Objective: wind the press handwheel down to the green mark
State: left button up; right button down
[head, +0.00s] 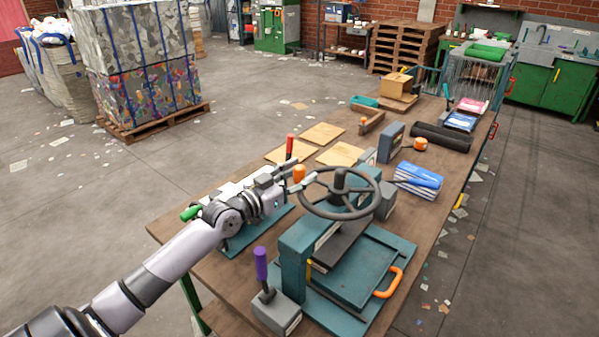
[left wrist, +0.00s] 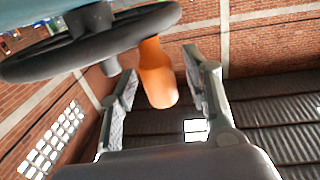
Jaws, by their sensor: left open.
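The press (head: 295,262) is a teal frame on the workbench with a dark handwheel (head: 369,206) on top. An orange crank knob (head: 299,173) stands at the wheel's left rim. My left gripper (head: 297,176) is at that knob, reaching in from the left. In the left wrist view the orange knob (left wrist: 157,72) lies between the two open fingers, with visible room on both sides. The wheel rim (left wrist: 40,62) shows there at upper left. I cannot make out a green mark; a small yellow strip (head: 309,268) shows on the press. My right gripper is not in view.
A purple-handled lever (head: 261,264) stands in front of the press, and an orange loop handle (head: 388,283) at its right. A red-tipped lever (head: 289,146) rises behind my gripper. Blue packets (head: 419,180) and a grey box (head: 390,141) lie beyond. Wooden sheets (head: 322,133) lie flat.

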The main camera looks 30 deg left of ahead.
pick_arm(q)
jog(key=shift+w, duration=0.1)
jog(key=shift+c, duration=0.2)
grip_shut()
dwell(0.4)
dwell(0.3)
